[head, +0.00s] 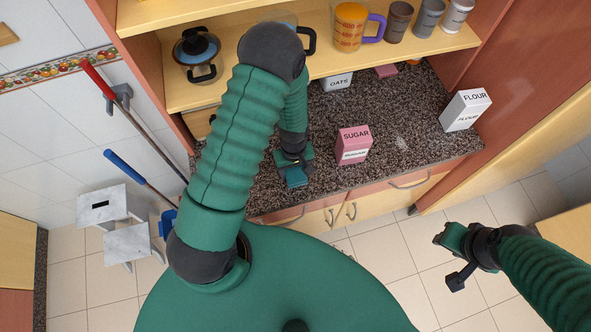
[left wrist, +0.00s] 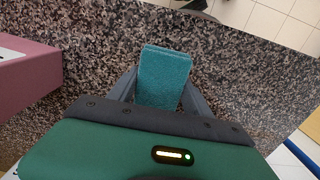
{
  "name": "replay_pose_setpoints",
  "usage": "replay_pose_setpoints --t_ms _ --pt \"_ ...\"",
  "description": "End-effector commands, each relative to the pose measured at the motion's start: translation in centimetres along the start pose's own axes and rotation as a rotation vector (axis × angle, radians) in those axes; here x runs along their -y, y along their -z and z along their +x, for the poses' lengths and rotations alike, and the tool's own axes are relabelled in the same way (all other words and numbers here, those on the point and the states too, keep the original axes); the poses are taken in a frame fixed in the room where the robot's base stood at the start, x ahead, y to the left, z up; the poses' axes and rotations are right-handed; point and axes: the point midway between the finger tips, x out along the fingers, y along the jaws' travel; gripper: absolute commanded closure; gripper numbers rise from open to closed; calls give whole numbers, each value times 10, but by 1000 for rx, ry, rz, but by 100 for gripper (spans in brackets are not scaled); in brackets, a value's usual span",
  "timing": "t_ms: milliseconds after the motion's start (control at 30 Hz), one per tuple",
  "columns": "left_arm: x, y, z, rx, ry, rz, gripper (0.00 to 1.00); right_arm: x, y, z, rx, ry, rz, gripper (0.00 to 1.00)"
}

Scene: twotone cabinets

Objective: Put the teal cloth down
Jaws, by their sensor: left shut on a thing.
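The teal cloth (head: 297,178) is a small folded block near the front edge of the speckled counter (head: 408,148). My left gripper (head: 295,168) is shut on it. In the left wrist view, the cloth (left wrist: 165,77) sits between the two grey fingers (left wrist: 160,95), with the dark counter behind it. I cannot tell whether the cloth touches the counter. My right gripper (head: 446,238) hangs over the floor at the lower right, away from the counter; its fingers are too unclear to tell open from shut.
A pink sugar box (head: 354,146) stands to the right of the cloth. A flour box (head: 466,110) is at the counter's right, and an oats box (head: 337,82) is at the back. The shelf above holds a pot (head: 197,54) and several cups. Counter between sugar and flour is clear.

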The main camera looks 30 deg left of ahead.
Motion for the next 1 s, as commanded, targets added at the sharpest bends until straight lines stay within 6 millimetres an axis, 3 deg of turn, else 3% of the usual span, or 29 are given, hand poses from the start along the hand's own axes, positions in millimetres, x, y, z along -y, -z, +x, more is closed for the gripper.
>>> replay_pose_setpoints --t_ms 33,200,367,700,867,1000 --pt "1 2 3 -5 1 -1 40 0 0 1 0 0 -1 64" --pt "1 1 2 -9 5 -2 20 0 0 0 -1 0 0 64" --pt "-1 1 -13 -11 2 -1 20 0 0 2 -1 0 0 64" --pt "-1 -2 -99 -12 -2 1 20 0 -3 14 0 0 0 64" --pt "-2 -2 -120 -9 0 4 20 0 -4 15 0 0 0 64" --pt "-5 -20 -151 -54 -43 220 20 0 -3 15 0 0 0 64"
